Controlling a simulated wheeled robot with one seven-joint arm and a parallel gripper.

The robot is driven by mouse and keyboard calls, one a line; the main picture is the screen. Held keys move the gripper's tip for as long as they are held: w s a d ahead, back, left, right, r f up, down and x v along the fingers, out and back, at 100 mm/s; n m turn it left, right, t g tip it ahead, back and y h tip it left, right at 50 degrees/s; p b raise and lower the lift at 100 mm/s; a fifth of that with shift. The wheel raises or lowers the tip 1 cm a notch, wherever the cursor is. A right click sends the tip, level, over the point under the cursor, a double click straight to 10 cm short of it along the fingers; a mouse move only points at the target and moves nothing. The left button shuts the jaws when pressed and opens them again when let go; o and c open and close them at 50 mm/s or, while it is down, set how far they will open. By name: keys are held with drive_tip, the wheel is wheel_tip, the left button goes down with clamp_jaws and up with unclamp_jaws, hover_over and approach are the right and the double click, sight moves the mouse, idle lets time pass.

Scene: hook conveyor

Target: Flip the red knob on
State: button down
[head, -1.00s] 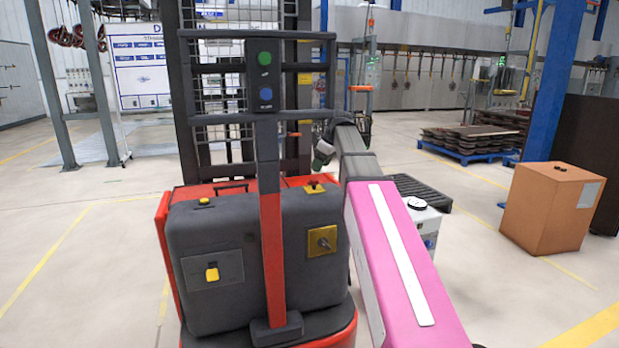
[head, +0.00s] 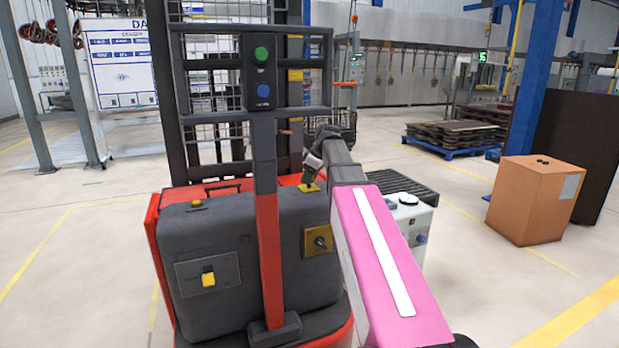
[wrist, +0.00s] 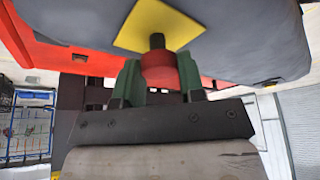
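The red knob (wrist: 158,70) stands on a short dark stem from a yellow plate (wrist: 158,26) on the grey machine body, in the wrist view. In the head view that plate (head: 312,187) is on top of the grey and red machine (head: 260,235), and the knob is too small to make out. My gripper (wrist: 160,76) has its green fingers on either side of the knob. The fingers look open around it; I cannot tell whether they touch it. In the head view my gripper (head: 315,167) is just above the machine's top, partly hidden by my arm.
An upright post with a green button (head: 261,54) and a blue button (head: 263,90) stands left of my arm. The machine's front has a yellow switch (head: 208,279) and a key plate (head: 317,241). A cardboard box (head: 535,200) is at the right. Floor is clear at left.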

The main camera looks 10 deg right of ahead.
drive_tip(key=shift+w+r, duration=0.1)
drive_tip(key=shift+r, duration=1.1)
drive_tip(key=c, duration=0.7)
unclamp_jaws()
drive_tip(key=shift+r, duration=0.1)
